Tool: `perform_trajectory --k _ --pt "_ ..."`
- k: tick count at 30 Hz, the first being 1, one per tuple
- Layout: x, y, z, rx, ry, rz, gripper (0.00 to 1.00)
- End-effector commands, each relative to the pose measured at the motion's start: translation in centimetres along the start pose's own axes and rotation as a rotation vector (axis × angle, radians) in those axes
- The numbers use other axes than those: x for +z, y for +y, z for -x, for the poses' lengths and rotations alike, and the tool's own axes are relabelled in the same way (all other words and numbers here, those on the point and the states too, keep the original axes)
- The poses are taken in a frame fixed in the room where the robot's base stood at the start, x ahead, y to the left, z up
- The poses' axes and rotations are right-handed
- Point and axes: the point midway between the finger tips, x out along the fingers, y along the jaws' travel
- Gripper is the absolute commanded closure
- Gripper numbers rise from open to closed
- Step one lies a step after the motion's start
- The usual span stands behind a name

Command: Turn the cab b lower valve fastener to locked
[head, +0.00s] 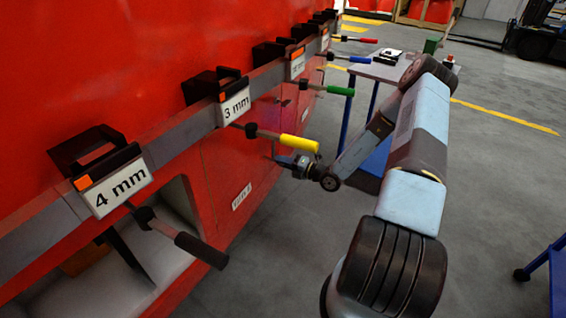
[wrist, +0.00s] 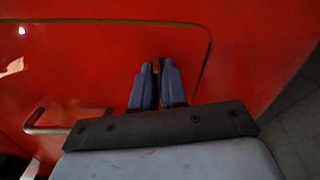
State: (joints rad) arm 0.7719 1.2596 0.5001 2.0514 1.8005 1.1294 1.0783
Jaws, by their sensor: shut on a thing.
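In the head view my gripper (head: 276,158) reaches left to the red cab side, below the row of tools. In the wrist view my gripper (wrist: 157,72) points at a red panel (wrist: 110,50) with a rounded dark outline. Its two blue-grey fingers are shut on a small dark brown piece, which I take to be the valve fastener (wrist: 156,65). Most of the fastener is hidden between the fingers, so I cannot tell how it is turned. In the head view the fastener is too small to make out.
Hex drivers hang from a rail of labelled holders, among them a yellow-handled one (head: 285,139) just above my gripper and a black-handled one (head: 201,250) nearer. A small white label (head: 241,196) is on the red side. A bar handle (wrist: 48,128) juts out left. A grey table (head: 375,68) stands behind.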

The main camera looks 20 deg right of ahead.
Motion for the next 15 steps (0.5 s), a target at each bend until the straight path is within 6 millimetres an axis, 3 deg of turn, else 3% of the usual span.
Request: perform_trajectory --k 15 --pt "0.37 -0.42 0.23 -0.006 -0.008 -0.262 1.0"
